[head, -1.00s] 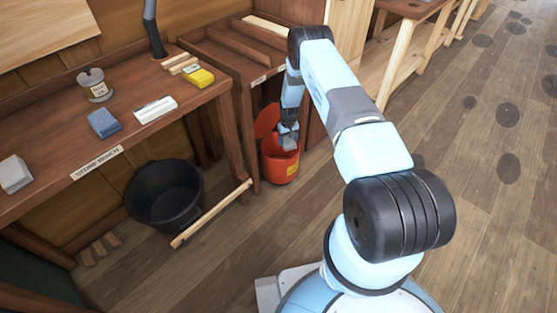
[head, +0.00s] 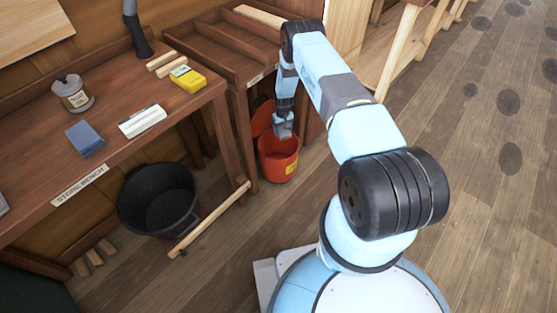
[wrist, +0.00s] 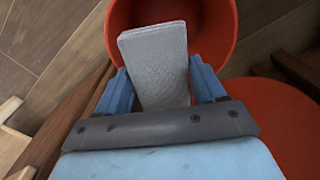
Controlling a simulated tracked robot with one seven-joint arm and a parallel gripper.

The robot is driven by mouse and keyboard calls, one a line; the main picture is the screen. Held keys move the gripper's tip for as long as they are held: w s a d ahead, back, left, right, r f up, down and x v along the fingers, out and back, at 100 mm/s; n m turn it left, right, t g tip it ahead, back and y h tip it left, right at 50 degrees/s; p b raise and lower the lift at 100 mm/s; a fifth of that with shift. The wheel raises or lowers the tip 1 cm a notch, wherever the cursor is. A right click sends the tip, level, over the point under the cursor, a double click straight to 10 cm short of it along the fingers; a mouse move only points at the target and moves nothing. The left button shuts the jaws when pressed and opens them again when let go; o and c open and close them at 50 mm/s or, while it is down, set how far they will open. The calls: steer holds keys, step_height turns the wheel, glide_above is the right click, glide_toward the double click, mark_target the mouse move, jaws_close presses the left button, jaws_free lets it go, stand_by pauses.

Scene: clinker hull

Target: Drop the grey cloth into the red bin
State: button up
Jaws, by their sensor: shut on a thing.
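The grey cloth (wrist: 157,60) is a folded, textured pad in the wrist view. My gripper (wrist: 163,88) is shut on it, one blue finger at each side. The red bin (wrist: 228,40) lies beneath, and the cloth's far end shows over its opening. In the head view the red bin (head: 279,163) stands on the floor beside the bench, its lid (head: 262,118) tipped up at the back. My gripper (head: 283,130) points down at the bin's mouth there. The cloth is hard to make out in the head view.
A black bucket (head: 158,200) stands on the floor left of the red bin, with a wooden bar (head: 210,218) low in front. The bench (head: 120,165) holds a jar (head: 73,94), a blue block (head: 85,139), a white block (head: 142,121) and a yellow block (head: 188,79). Floor on the right is clear.

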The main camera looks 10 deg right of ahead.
steer(key=shift+s+a+f, duration=0.1)
steer(key=shift+a+f, duration=0.05)
steer(key=shift+f, duration=2)
steer(key=o, duration=1.2)
steer(key=shift+r, duration=3.65)
